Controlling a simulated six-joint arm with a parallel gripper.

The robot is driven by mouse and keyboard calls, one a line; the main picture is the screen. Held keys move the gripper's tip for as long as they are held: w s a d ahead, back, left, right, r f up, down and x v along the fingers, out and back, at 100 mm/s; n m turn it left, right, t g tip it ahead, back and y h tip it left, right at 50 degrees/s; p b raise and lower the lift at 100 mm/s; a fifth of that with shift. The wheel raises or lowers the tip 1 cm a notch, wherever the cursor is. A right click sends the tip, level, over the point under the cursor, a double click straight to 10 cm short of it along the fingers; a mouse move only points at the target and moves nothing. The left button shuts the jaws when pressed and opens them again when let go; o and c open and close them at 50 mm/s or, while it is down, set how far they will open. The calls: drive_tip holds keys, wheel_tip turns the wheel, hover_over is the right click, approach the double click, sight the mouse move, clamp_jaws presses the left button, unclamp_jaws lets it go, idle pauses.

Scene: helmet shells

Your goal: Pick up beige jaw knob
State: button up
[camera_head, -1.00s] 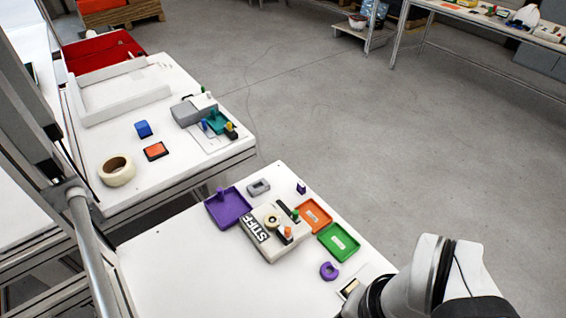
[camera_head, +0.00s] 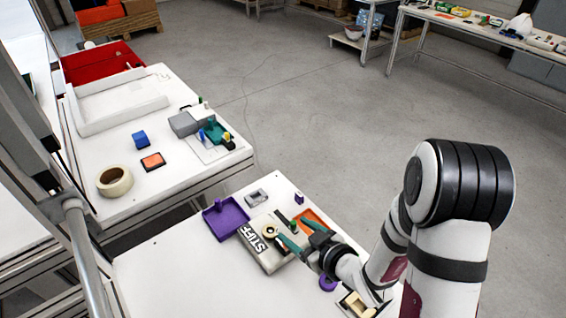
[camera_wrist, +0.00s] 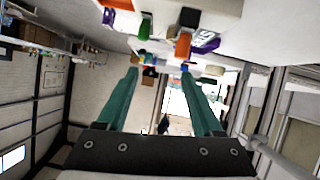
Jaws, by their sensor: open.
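A round beige piece (camera_head: 270,231) that looks like the beige jaw knob sits on the grey-white block marked STIFF (camera_head: 262,252). My gripper (camera_head: 283,232) reaches in from the right over the block, its two teal fingers spread and nothing seen between them. The fingertips are close to the beige piece in the picture; their height above it is hard to tell. In the wrist view my gripper (camera_wrist: 160,72) is open. An orange knob (camera_wrist: 183,45) and a green knob (camera_wrist: 145,30) show there; the beige piece is not clear.
A purple tray (camera_head: 226,218) lies left of the block. An orange tray (camera_head: 311,215) lies behind my gripper. A tray with a pale beige block (camera_head: 357,304) is at the front right. The table's left front is bare. A tape roll (camera_head: 114,181) lies on the other table.

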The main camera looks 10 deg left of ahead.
sight(276, 237)
drive_tip(key=shift+m+y, duration=0.3)
drive_tip(key=shift+y, duration=0.3)
drive_tip(key=s+f, duration=0.1)
drive_tip(key=f, duration=0.1)
drive_tip(key=s+f, duration=0.1)
drive_tip(key=shift+a+f, duration=0.2)
drive_tip(key=shift+f, duration=0.15)
drive_tip(key=shift+s+a+f, duration=0.1)
drive_tip(key=shift+f, duration=0.25)
drive_tip(key=x, duration=0.7)
drive_tip(key=shift+a, duration=0.1)
clamp_jaws()
drive_tip(key=shift+r, duration=0.1)
